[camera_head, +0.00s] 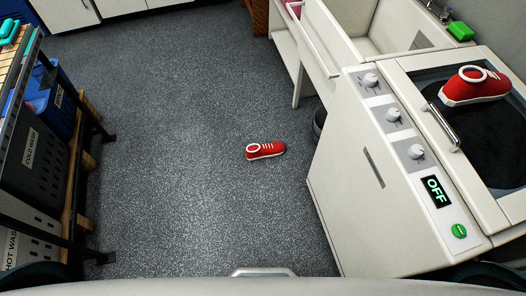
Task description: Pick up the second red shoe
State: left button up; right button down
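One red shoe (266,151) with a white collar and sole edge lies on the grey speckled floor near the middle of the view. Another red shoe (475,87) sits on the dark top panel of the white washing machine (370,190) at the right. Neither of my grippers shows in the head view.
The machine's display reads OFF. A white sink (395,25) with a green block (460,32) stands behind it. A shelf rack with dark bins (40,150) lines the left. The floor (190,120) around the lower shoe is clear.

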aim_at(275, 149)
jog(key=i+j, duration=0.85)
jog(key=j, duration=0.2)
jog(key=i+j+z, duration=0.1)
jog(key=i+j, duration=0.35)
